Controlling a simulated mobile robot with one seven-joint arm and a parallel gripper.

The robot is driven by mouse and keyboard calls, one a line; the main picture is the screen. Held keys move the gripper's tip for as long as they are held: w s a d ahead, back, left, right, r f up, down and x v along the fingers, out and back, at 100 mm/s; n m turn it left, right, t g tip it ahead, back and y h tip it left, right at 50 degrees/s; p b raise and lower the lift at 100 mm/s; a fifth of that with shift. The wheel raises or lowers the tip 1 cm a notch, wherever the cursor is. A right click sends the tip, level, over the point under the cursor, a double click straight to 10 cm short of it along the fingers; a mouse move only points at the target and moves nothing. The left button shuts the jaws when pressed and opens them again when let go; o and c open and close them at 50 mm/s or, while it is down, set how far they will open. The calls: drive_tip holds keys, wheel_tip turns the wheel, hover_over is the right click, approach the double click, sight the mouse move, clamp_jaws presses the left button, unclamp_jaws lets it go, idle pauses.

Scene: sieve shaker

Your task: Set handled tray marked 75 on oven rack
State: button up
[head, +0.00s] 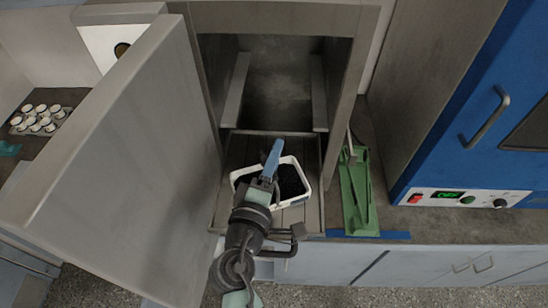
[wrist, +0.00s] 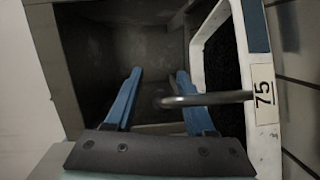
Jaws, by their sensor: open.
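The handled tray (head: 306,169) is white-rimmed with dark grains inside. It appears to rest on the slatted oven rack (head: 233,165) in front of the open oven chamber. In the wrist view, the tray's white wall (wrist: 263,138) is at the right and bears the label 75 (wrist: 263,94). Its grey rod handle (wrist: 225,98) reaches left across the right finger, its end between the fingers. My gripper (head: 273,160) is over the tray's left-middle part in the head view. Its blue fingers (wrist: 158,76) are apart. Whether either finger touches the handle cannot be told.
The open oven door (head: 130,165) stands at the left. A green tool or stand (head: 357,195) lies right of the rack. A blue machine (head: 480,120) stands farther right. Several small white cups (head: 40,120) are at the far left. The oven chamber (head: 280,90) looks empty.

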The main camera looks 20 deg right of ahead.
drive_tip(key=shift+r, duration=0.2)
drive_tip(key=b+v, duration=0.3)
drive_tip(key=v, duration=0.8)
drive_tip(key=shift+s+f, duration=0.1)
drive_tip(key=shift+f, duration=0.05)
drive_tip(key=shift+s+a, duration=0.25)
drive_tip(key=shift+s, duration=0.1)
drive_tip(key=w+a+r+m+t+y, duration=0.2)
drive_tip(key=w+r+m+t, duration=0.15)
drive_tip(key=r, duration=0.85)
drive_tip(key=w+a+r+m+t+y, duration=0.1)
drive_tip(key=w+r+m+t+y, duration=0.25)
drive_tip(key=r, duration=0.85)
drive_tip(key=s+a+r+m+t+y, duration=0.1)
drive_tip(key=s+r+t+y, duration=0.1)
drive_tip(key=r, duration=0.9)
drive_tip(key=s+a+r+m+t+y, duration=0.1)
drive_tip(key=s+r+t, duration=0.3)
drive_tip(key=r, duration=0.7)
drive_tip(key=shift+s+a+t+y, duration=0.3)
drive_tip(key=shift+s+a+y, duration=0.15)
drive_tip(key=shift+y, duration=0.3)
